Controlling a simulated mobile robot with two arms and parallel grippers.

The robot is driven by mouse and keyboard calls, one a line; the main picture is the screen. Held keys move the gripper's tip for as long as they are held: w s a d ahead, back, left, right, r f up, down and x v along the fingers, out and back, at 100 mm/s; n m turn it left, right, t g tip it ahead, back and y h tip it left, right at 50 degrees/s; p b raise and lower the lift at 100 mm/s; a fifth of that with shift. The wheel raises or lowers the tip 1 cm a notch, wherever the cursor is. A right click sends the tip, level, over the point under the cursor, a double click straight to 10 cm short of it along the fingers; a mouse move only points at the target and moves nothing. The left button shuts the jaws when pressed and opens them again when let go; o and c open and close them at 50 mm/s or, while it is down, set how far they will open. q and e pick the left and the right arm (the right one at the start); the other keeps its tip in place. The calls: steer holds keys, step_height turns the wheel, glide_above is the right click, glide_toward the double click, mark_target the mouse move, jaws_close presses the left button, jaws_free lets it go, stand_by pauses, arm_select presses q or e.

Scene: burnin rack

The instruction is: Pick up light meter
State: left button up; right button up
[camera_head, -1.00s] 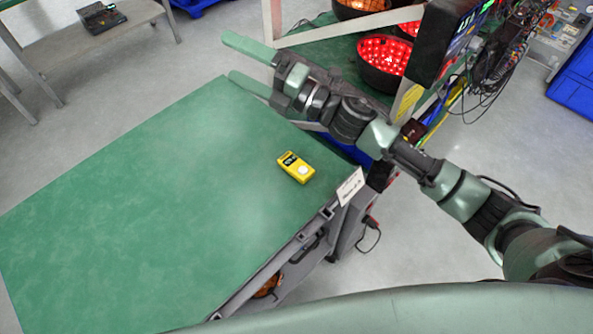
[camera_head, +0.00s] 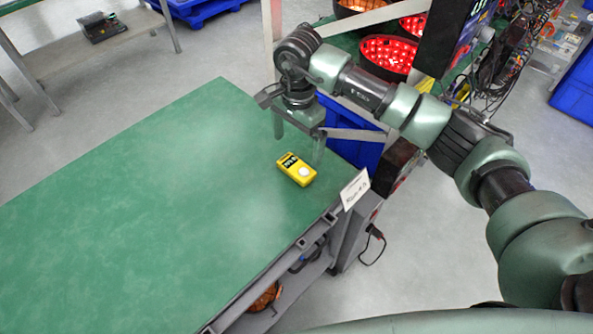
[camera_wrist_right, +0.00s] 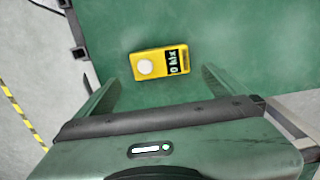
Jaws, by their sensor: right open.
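The light meter (camera_head: 296,170) is a small yellow device with a white round sensor and a dark display. It lies flat on the green table top (camera_head: 150,210), near the table's right end. My right gripper (camera_head: 299,150) points down just behind the meter, open and empty, its two green fingers apart. In the right wrist view the meter (camera_wrist_right: 159,63) lies ahead of the open fingers (camera_wrist_right: 160,85), roughly centred between them and not touched. My left gripper is not in view.
A white label card (camera_head: 355,189) stands at the table's right edge. Blue bins (camera_head: 352,140) and a rack with red-lit bowls (camera_head: 388,55) are behind. The table left of the meter is clear. A dark device (camera_head: 103,27) sits on a far bench.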

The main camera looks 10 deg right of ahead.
mark_target(295, 167)
steer(key=shift+d+f, duration=0.15)
steer(key=shift+f, duration=0.15)
steer(key=f, duration=0.2)
steer(key=f+p, duration=0.1)
steer(key=f, duration=0.1)
steer(key=a+f+p, duration=0.1)
steer(key=f, duration=0.1)
steer(key=shift+s+f, duration=0.15)
steer(key=shift+s, duration=0.05)
steer(key=shift+f, duration=0.4)
steer(key=c, duration=1.3)
steer(key=shift+r, duration=0.1)
steer(key=shift+w+r, duration=0.1)
